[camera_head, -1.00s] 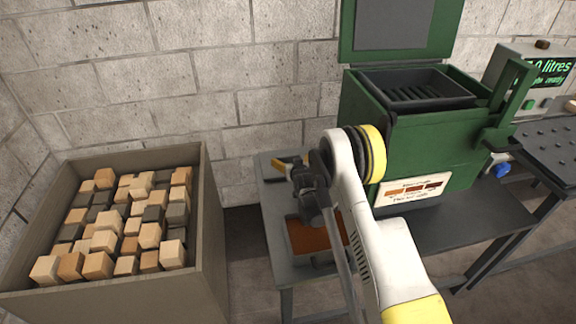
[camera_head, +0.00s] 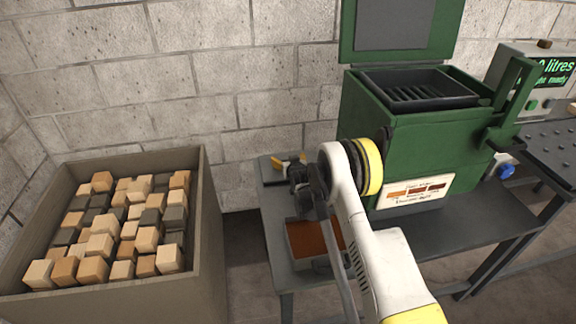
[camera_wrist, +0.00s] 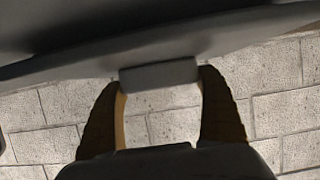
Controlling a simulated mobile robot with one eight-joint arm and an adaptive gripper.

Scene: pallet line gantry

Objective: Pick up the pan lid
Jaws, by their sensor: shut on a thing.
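The pan lid (camera_wrist: 215,42) is a dark grey plate that crosses the top of the wrist view, with a short grey bar handle (camera_wrist: 160,73). My gripper (camera_wrist: 160,80) is shut on that handle, one dark, yellow-edged fingertip at each end. In the head view my gripper (camera_head: 288,162) is at the table's back left, beside a dark flat piece that looks like the lid (camera_head: 270,175). My wrist and arm hide much of it. I cannot tell whether the lid touches the table.
An open tray with brown contents (camera_head: 318,258) is on the grey table (camera_head: 275,225). A green machine (camera_head: 425,140) with a raised cover stands right of my arm. A large bin of blocks (camera_head: 212,250) stands left. A block wall (camera_head: 240,100) is close behind.

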